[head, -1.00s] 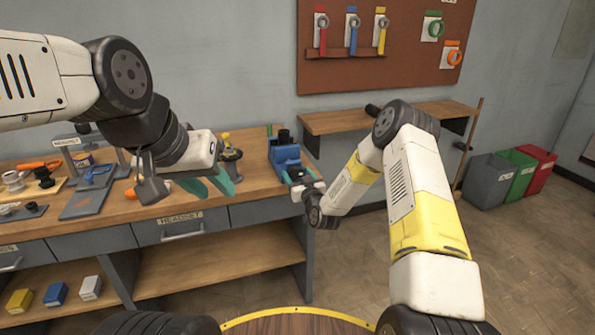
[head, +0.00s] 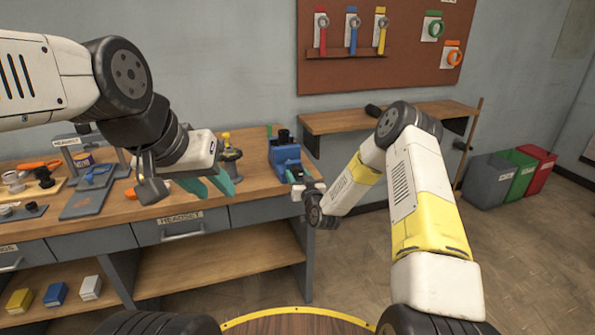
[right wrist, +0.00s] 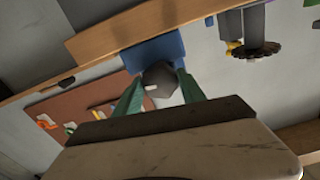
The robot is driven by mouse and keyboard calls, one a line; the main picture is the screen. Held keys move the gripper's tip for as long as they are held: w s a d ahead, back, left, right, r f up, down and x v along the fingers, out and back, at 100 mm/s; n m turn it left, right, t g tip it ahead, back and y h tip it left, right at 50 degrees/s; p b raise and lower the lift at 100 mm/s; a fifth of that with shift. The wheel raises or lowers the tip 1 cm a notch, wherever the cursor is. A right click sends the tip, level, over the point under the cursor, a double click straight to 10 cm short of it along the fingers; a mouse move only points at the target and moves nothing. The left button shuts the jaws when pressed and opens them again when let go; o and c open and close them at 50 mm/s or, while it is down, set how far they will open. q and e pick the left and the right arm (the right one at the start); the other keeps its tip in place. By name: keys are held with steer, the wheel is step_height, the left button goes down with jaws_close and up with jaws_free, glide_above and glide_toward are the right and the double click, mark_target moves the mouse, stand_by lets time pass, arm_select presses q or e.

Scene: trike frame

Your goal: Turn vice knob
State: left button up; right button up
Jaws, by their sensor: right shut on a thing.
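The blue vice (head: 286,158) stands at the right end of the workbench in the head view. It also shows in the right wrist view (right wrist: 153,52). The grey vice knob (right wrist: 160,84) faces the right wrist camera, with a small pale mark on it. My right gripper (right wrist: 156,88) is shut on the knob, one green finger on each side. In the head view my right wrist hides the knob and most of that gripper. My left gripper (head: 208,186) hangs over the bench's front edge with its green fingers apart and nothing seen between them.
The workbench (head: 252,186) carries a drill-like tool (head: 229,160), a blue-and-grey plate (head: 88,192) and small parts left of the vice. A drawer (head: 182,228) is below. A wooden shelf (head: 330,122) is behind my right arm. Bins (head: 490,180) stand at far right.

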steer(key=m, duration=0.8)
steer(key=shift+d, duration=0.1)
steer(key=m, duration=0.4)
steer(key=shift+m, duration=2.2)
steer(key=o, duration=1.4)
steer(key=shift+c, duration=0.2)
steer(key=v, duration=0.7)
steer(key=shift+s, duration=0.35)
